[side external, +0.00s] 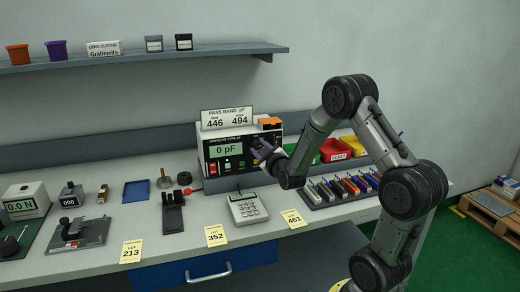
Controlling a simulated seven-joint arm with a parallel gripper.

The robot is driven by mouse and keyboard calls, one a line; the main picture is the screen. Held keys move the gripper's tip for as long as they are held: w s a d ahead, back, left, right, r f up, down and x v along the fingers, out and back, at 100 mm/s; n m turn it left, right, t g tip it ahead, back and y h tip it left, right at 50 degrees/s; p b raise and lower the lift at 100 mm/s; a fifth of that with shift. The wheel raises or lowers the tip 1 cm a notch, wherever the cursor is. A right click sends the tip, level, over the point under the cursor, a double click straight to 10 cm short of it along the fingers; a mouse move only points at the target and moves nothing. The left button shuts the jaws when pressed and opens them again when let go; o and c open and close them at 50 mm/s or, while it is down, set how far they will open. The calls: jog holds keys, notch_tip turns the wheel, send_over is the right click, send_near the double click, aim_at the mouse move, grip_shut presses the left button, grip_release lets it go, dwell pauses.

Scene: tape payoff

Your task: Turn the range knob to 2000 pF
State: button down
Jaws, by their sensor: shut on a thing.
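The capacitance meter (212,139) stands upright at the back of the bench. Its green display (226,150) reads 0 pF. A red switch (213,168) is at the lower left of its front panel. My gripper (261,149) reaches in from the right to the right part of this panel. It is shut on the range knob there. The fingers hide the knob and its markings, so I cannot tell which range it points to. A sign reading PASS BAND pF, 446 and 494, (227,117) stands on top of the meter.
A grey keypad device (248,208) sits in front of the meter. A rack of several coloured tools (343,188) lies below my forearm, with coloured bins (335,151) behind. A black fixture (173,213) is to the left. A shelf (150,59) hangs above.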

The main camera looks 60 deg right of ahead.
jog(key=shift+n, duration=1.8)
jog(key=c, duration=0.5)
grip_release()
jog(key=shift+a, duration=0.1)
jog(key=v, duration=1.3)
jog(key=shift+s+a+r, duration=0.2)
jog(key=shift+a+r, duration=0.05)
jog(key=shift+a, duration=0.1)
jog(key=shift+g, duration=0.3)
